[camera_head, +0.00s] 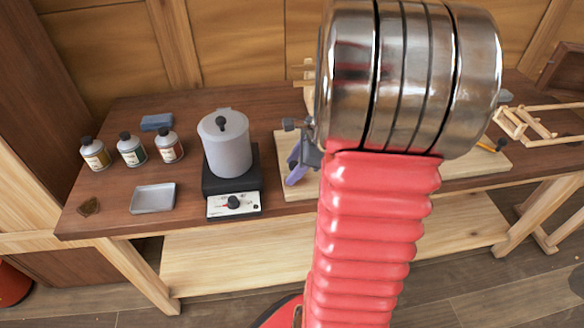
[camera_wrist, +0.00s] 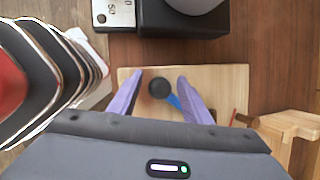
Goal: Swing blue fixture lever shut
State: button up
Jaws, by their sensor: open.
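The blue fixture lever (camera_wrist: 173,101) shows in the wrist view as a short blue bar running from a round black knob (camera_wrist: 159,88). Both are over a pale wooden board (camera_wrist: 232,80). My gripper (camera_wrist: 160,78) is open, with one purple finger on either side of the knob and lever. I cannot tell whether a finger touches the lever. The lower part of the lever and the rest of the fixture are hidden by the gripper body. In the head view my gripper (camera_head: 297,165) is partly seen over the board (camera_head: 292,192), and my arm hides the lever.
A grey lidded pot (camera_head: 226,150) stands on a black hotplate (camera_head: 233,190) left of the board. Farther left are several bottles (camera_head: 131,149), a grey tray (camera_head: 153,198) and a blue block (camera_head: 156,122). A wooden frame (camera_head: 535,123) lies at the right.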

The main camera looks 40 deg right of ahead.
jog(key=shift+c, duration=0.6)
grip_shut()
jog(key=shift+r, duration=0.1)
jog(key=shift+a, duration=0.1)
